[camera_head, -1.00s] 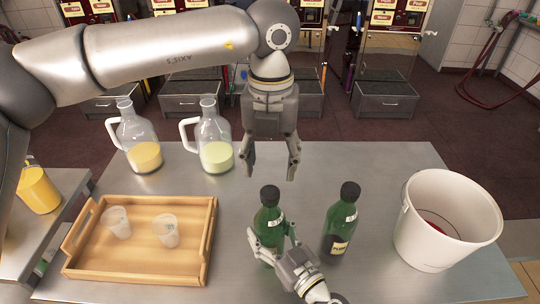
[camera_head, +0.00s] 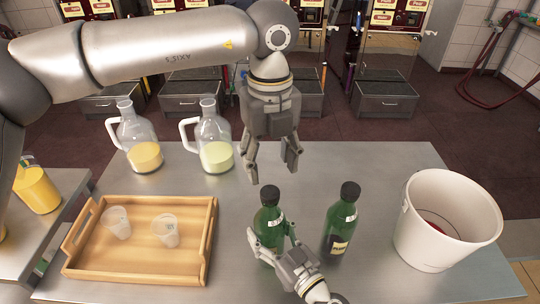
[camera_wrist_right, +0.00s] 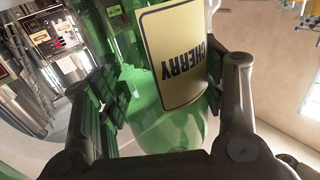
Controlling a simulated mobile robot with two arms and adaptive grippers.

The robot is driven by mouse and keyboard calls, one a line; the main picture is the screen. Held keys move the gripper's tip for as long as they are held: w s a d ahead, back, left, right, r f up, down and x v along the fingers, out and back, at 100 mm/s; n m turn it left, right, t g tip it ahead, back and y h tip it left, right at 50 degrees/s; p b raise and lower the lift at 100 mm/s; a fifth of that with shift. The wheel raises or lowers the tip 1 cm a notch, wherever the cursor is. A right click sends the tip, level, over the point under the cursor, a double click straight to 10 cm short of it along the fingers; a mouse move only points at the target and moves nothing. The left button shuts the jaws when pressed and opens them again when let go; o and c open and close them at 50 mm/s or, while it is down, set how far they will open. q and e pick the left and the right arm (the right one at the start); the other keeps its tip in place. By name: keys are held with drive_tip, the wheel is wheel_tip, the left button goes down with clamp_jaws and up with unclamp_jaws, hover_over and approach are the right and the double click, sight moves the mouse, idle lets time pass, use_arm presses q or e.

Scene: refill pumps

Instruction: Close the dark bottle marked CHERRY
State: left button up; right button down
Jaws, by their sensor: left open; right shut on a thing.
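The dark green bottle marked CHERRY (camera_head: 268,218) stands upright on the steel table, with a black cap (camera_head: 270,193) on its top. Its yellow CHERRY label (camera_wrist_right: 180,55) shows in the right wrist view. My right gripper (camera_head: 271,238) is shut around the body of this bottle, and its fingers show on both sides of the glass in the wrist view. My left gripper (camera_head: 273,172) is open and empty. It points down just above the black cap. Whether the cap is screwed tight cannot be told.
A second green bottle (camera_head: 341,222) with a black cap stands to the right, near a white bucket (camera_head: 440,245). A wooden tray (camera_head: 140,267) with two cups lies at the left. Two glass jugs (camera_head: 145,155) (camera_head: 216,156) stand behind.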

sight(270, 191)
use_arm(q)
wheel_tip(270, 191, down, 8)
drive_tip(key=shift+r, duration=0.25)
drive_tip(key=shift+c, duration=0.4)
drive_tip(key=c, duration=1)
drive_tip(key=m, duration=0.6)
drive_tip(key=shift+m, duration=0.3)
drive_tip(key=shift+c, duration=0.2)
drive_tip(key=m, duration=0.7)
drive_tip(key=shift+m, duration=0.3)
drive_tip(key=m, duration=1.3)
drive_tip(key=shift+m, duration=0.4)
drive_tip(key=shift+c, duration=0.2)
drive_tip(key=o, duration=1.2)
